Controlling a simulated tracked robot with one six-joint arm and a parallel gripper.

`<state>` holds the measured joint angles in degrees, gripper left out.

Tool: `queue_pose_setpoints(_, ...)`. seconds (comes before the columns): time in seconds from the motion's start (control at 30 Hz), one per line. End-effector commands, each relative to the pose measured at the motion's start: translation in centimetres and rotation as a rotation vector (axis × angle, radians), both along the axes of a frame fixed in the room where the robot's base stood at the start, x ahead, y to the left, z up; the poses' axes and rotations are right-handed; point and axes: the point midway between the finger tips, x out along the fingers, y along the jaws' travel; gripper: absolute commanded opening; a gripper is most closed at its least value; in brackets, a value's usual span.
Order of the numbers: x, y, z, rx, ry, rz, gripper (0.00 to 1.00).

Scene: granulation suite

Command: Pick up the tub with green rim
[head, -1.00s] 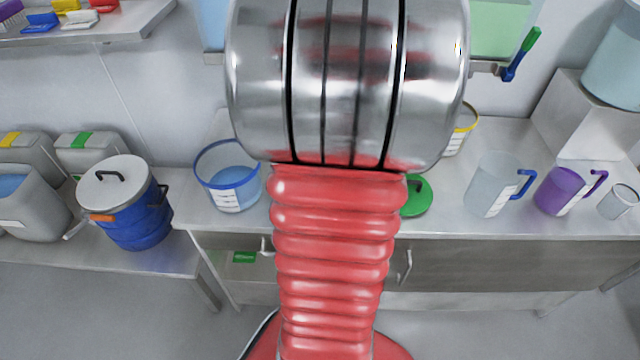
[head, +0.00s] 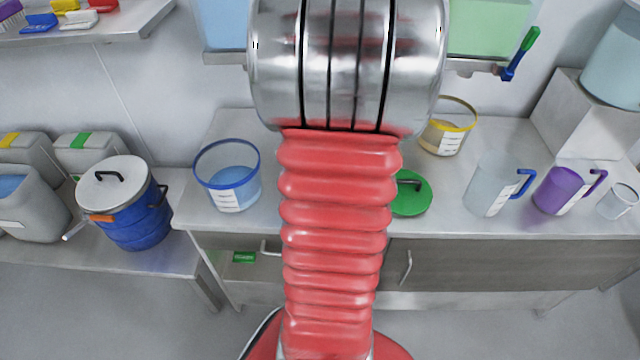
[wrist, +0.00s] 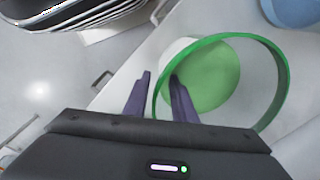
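The tub with green rim (wrist: 282,85) shows in the wrist view, right of centre, with green contents in its bottom. My gripper (wrist: 160,78) is open, with two dark purple fingers apart. The near left stretch of the rim passes between the fingers: the right finger overlaps the tub's opening and the left one shows outside it. I cannot tell whether either finger touches the wall. In the head view, my arm hides the gripper and this tub.
On the bench in the head view stand a blue-rimmed tub (head: 228,175), a yellow-rimmed tub (head: 446,128), a green lid (head: 411,194), a clear jug (head: 492,185) and a purple jug (head: 560,190). A blue drum (head: 135,220) stands on the lower bench at left.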

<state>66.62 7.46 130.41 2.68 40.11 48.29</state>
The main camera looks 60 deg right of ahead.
Motion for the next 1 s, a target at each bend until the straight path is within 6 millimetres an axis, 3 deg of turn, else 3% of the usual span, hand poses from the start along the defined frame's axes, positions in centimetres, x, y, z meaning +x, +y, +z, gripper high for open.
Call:
queue_pose_setpoints(0.2, 0.00, -0.01, 0.02, 0.000, 0.000, 0.000, 0.23)
queue_pose_setpoints(0.53, 0.00, -0.02, 0.03, 0.000, 0.000, 0.000, 0.00)
queue_pose_setpoints(1.0, -0.01, -0.03, 0.03, 0.000, 0.000, 0.000, 0.00)
